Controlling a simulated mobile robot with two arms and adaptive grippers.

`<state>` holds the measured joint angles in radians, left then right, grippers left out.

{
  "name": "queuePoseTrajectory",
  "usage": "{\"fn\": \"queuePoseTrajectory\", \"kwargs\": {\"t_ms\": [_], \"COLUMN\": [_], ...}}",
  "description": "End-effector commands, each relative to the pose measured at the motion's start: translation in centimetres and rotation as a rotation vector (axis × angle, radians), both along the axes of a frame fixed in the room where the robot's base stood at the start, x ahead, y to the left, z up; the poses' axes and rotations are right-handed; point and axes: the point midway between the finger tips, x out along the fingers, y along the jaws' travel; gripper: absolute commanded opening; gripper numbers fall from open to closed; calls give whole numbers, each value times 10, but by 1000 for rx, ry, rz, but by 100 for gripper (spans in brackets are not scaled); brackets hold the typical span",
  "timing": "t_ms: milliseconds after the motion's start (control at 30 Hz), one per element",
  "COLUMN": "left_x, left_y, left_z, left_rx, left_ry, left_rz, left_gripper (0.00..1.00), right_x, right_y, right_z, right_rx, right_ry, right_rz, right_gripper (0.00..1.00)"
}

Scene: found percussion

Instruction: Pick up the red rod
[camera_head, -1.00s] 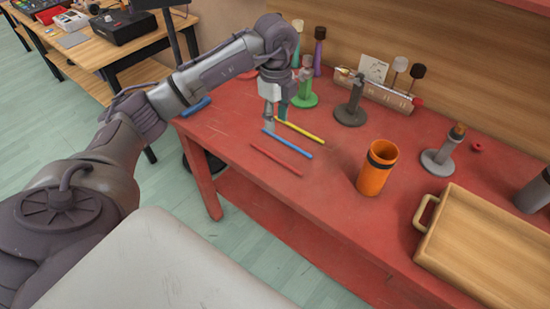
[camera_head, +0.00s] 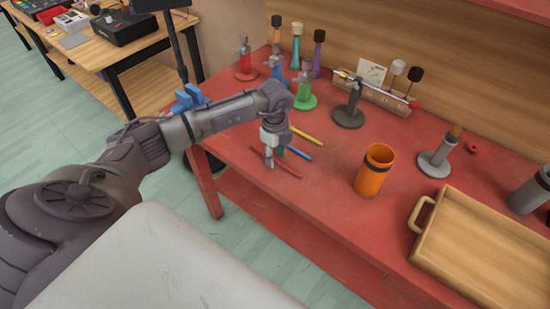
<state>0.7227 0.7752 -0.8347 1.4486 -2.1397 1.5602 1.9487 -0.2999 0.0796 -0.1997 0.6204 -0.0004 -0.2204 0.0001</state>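The red rod (camera_head: 289,171) lies on the red table near its left front edge, partly hidden by my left gripper. My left gripper (camera_head: 274,160) points down over the rod's middle, its two fingers apart, one on the near side and one on the far side. Whether the fingertips touch the rod or table is too small to tell. The blue rod (camera_head: 300,153) and the yellow rod (camera_head: 307,136) lie just behind, partly hidden by the gripper. My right gripper is not in view.
An orange cup (camera_head: 373,175) stands to the right on the red table (camera_head: 330,215). A wooden tray (camera_head: 490,240) is at the right front. Red, blue, green and dark stands (camera_head: 349,113) line the back. The table front between rods and cup is clear.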

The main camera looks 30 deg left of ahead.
Motion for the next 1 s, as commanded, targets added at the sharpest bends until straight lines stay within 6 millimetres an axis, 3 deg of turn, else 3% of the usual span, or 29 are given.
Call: {"fn": "queuePoseTrajectory", "kwargs": {"t_ms": [267,500,1000], "left_x": [0,0,1], "left_y": [0,0,0], "left_z": [-4,-3,2], "left_rx": [0,0,0], "left_ry": [0,-1,-3], "left_rz": [-1,0,0], "left_gripper": [38,0,0], "right_x": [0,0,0], "right_y": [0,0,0], "right_z": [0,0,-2], "right_rx": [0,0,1], "right_ry": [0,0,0], "right_rz": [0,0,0], "right_gripper": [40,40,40]}}
